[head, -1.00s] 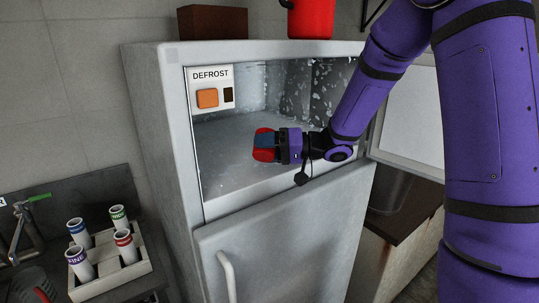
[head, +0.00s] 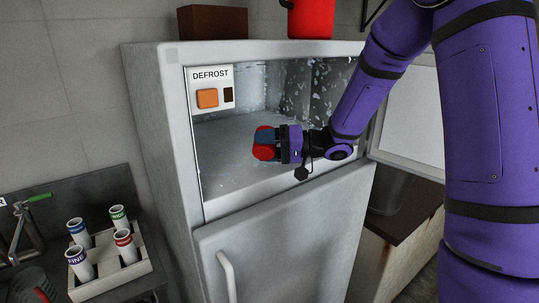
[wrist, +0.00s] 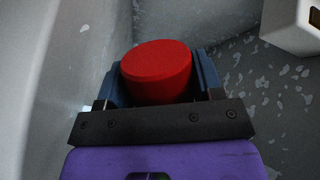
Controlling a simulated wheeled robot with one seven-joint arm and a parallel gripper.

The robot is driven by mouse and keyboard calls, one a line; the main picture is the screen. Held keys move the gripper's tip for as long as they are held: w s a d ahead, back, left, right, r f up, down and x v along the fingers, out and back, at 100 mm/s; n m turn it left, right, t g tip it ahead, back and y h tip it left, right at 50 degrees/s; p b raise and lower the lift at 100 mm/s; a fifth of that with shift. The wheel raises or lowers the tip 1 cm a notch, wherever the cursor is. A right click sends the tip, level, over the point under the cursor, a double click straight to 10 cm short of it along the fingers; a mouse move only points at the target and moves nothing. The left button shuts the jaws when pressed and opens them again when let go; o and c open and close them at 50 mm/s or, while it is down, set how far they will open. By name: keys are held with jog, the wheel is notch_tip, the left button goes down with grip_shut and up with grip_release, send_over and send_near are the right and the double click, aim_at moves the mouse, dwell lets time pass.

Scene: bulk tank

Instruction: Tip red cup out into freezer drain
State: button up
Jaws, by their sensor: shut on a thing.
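The red cup (head: 263,153) is inside the open freezer compartment (head: 228,172), held above its frosted floor. My gripper (head: 266,139) is shut on it, with a blue finger on either side. In the wrist view the cup (wrist: 156,72) shows a smooth round red face between the fingers of my gripper (wrist: 158,85). I cannot tell whether that face is its base or its inside, or whether anything is in it. The freezer drain cannot be made out in either view.
A DEFROST panel (head: 211,90) with an orange button is at the compartment's left. The freezer door (head: 409,110) stands open at right. A red pot (head: 311,18) and brown box (head: 212,22) sit on top. A rack (head: 137,268) of labelled tubes stands lower left.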

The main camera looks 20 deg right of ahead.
jog(key=shift+w+f+m, duration=0.1)
jog(key=shift+f+m, duration=0.25)
jog(key=shift+m, duration=0.55)
dwell(0.6)
jog(key=shift+w+d+r+m+y, duration=0.4)
jog(key=shift+w+m, duration=0.2)
jog(key=shift+m, duration=0.2)
dwell(0.6)
jog(key=shift+w+f+m, duration=0.2)
jog(key=shift+f+m, duration=0.25)
jog(key=shift+m, duration=0.45)
dwell(0.5)
